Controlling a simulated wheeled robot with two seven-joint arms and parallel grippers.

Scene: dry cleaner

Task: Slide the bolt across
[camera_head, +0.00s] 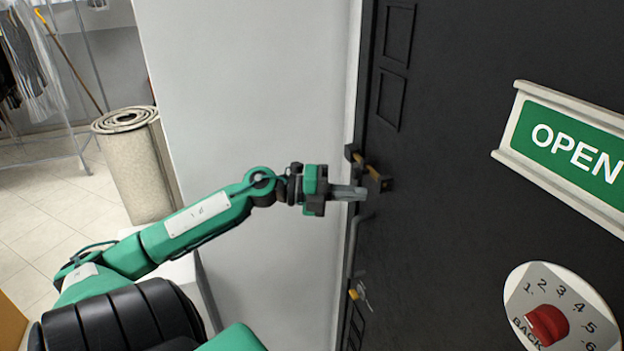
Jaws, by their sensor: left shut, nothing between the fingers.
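A bolt (366,166) with a brass-coloured bar between dark brackets sits near the left edge of a black door (450,120). My left gripper (358,193) is shut and empty. Its fingertips point right and show just below the bolt in the picture; I cannot tell whether they touch the bolt or the door. My right gripper is not in view.
A green OPEN sign (572,152) and a red dial (546,324) are on the door. A handle with hanging keys (361,293) is below the bolt.

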